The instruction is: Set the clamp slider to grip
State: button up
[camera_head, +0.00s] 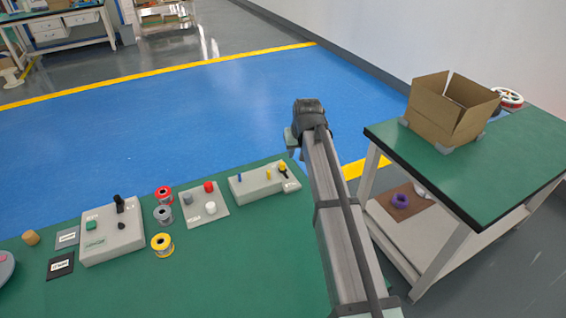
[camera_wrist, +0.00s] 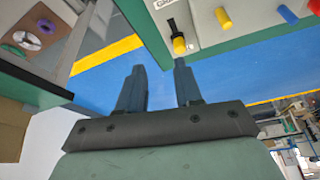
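A pale grey control box (camera_head: 256,186) sits at the right end of the green table. At its right end is a yellow knob (camera_head: 282,165) beside a dark slot and a small white label, apparently the clamp slider; the label is unreadable. In the wrist view this yellow knob (camera_wrist: 179,46) is just beyond the right fingertip, with a visible gap between the fingers. My gripper (camera_wrist: 157,68) is open and empty, off the box's right end. In the head view, the fingertips are hidden by my arm.
A second yellow knob (camera_wrist: 223,18) and a blue knob (camera_wrist: 288,14) stand on the same box. A button plate (camera_head: 203,205), wire spools (camera_head: 162,244) and another control box (camera_head: 112,232) are further left. A side table with a cardboard box (camera_head: 445,112) stands right.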

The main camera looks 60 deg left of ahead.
aim_at(282, 164)
notch_tip(282, 164, up, 3)
jog(key=s+a, duration=0.2)
jog(key=s, duration=0.1)
jog(key=shift+n, duration=0.3)
jog(key=x, duration=1.4)
jog(key=shift+a+r, duration=0.1)
jog(key=shift+a, duration=0.1)
jog(key=shift+c, duration=0.5)
grip_shut()
